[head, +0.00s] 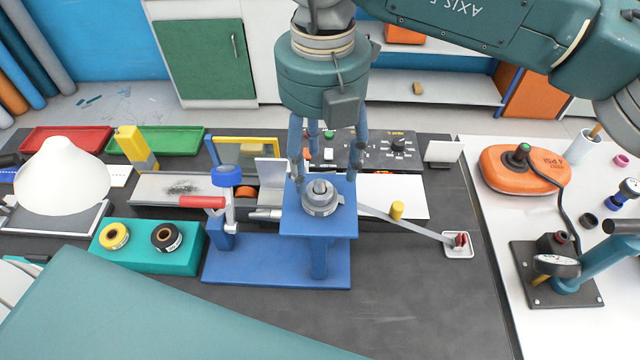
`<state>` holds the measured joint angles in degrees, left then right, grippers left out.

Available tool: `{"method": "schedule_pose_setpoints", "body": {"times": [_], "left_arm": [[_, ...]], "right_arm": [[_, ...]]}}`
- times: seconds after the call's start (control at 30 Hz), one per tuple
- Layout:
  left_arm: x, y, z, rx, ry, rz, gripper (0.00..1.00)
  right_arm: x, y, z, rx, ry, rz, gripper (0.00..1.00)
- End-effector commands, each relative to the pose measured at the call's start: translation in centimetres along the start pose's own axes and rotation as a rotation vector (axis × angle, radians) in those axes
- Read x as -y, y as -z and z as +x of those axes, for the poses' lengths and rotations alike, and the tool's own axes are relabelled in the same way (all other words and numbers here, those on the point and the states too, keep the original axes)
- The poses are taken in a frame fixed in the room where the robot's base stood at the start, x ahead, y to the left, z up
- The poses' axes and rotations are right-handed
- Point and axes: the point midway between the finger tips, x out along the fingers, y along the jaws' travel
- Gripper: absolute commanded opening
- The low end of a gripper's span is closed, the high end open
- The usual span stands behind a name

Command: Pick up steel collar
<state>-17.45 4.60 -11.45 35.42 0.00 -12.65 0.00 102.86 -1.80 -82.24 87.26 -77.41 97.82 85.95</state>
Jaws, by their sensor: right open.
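The steel collar (321,201) is a round grey metal ring with a raised centre. It sits on the square top of a blue stand (346,222), in the middle of the head view. My right gripper (326,176) comes down from above and its blue-grey fingers are spread open around and above the collar. Nothing is held between the fingers. I cannot tell whether any finger touches the collar or the stand top. My left gripper is not in view.
A red-handled toggle clamp (205,202) stands just left of the collar. A teal block with tape rolls (145,250) is at the left. An orange pad (522,168) and a gauge fixture (556,270) are at the right. The dark mat (420,310) is clear at front right.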

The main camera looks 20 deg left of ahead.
Motion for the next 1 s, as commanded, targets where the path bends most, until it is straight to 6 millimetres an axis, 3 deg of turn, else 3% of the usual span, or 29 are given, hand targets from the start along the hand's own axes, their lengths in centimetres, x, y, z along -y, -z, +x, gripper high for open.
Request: {"method": "schedule_pose_setpoints", "body": {"times": [0.17, 0.33, 0.5, 0.73, 0.77, 1.0], "left_arm": [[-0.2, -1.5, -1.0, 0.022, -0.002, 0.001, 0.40], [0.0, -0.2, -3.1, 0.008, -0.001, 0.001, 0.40], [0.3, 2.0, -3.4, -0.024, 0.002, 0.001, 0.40], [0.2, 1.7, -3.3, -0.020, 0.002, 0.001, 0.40], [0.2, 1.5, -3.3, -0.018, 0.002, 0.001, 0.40], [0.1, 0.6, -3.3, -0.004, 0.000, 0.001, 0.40]], "right_arm": [[-0.1, 0.1, 1.1, -0.003, 0.000, 0.001, 0.56], [-0.5, 0.3, 3.4, -0.005, 0.000, -0.001, 0.56], [-0.5, 0.2, 5.5, -0.002, 0.000, 0.000, 0.56], [-0.5, 0.1, 5.9, -0.001, -0.001, 0.000, 0.56], [-0.5, 0.1, 5.8, -0.001, -0.001, 0.000, 0.54], [-0.5, 0.1, 5.8, 0.000, -0.001, 0.000, 0.07]]}}
